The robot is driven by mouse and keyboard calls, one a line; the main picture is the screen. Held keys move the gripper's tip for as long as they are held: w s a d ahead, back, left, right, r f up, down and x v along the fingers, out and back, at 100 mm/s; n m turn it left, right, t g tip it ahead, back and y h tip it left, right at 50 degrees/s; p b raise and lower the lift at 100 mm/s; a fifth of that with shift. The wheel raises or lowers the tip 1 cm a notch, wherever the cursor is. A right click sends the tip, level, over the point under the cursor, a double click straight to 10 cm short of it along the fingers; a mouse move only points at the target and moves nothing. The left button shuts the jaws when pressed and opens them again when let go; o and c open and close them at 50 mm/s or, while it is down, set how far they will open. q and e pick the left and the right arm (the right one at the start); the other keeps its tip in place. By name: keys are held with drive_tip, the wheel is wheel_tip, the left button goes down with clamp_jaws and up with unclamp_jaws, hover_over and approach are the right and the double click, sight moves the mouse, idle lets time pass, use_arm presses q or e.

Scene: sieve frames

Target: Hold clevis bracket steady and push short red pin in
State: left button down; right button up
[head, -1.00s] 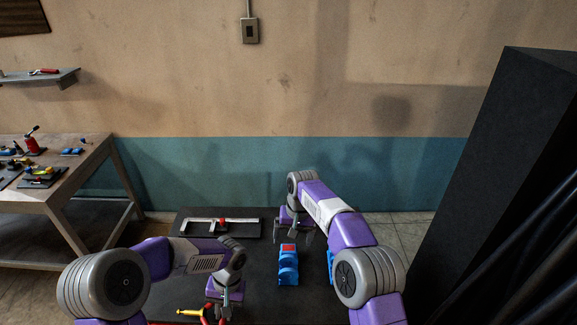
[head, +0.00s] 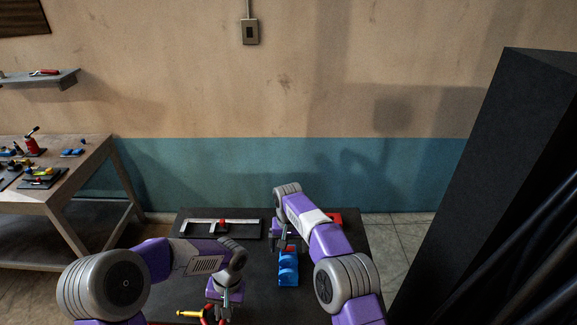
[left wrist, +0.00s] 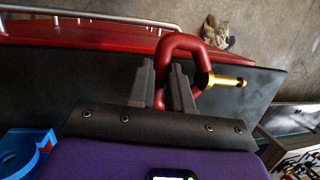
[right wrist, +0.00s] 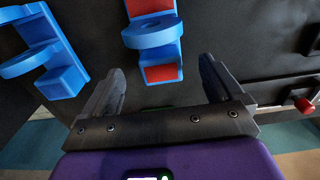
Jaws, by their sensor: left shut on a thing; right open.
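My left gripper (left wrist: 162,75) is shut on one leg of a red U-shaped loop (left wrist: 188,43), which looks like the clevis. A brass-yellow pin (left wrist: 228,81) sticks out of its side. In the head view the loop is low at the front edge, beside the yellow piece (head: 190,313). My right gripper (head: 281,242) is open and empty, at the far end of a blue bracket (head: 288,274). In the right wrist view this blue bracket (right wrist: 152,33), with red faces, lies ahead of the open fingers. I cannot make out a separate short red pin.
A second blue bracket (right wrist: 45,55) shows in the right wrist view. A black board with a pale rail and red slider (head: 222,224) lies at the table's far left. A red block (head: 334,217) is partly hidden behind my right arm. A dark cabinet (head: 490,150) stands right.

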sight(289, 251)
drive_tip(key=shift+f, duration=2.5)
drive_tip(key=c, duration=1.5)
clamp_jaws()
use_arm(q)
drive_tip(key=shift+d, duration=0.1)
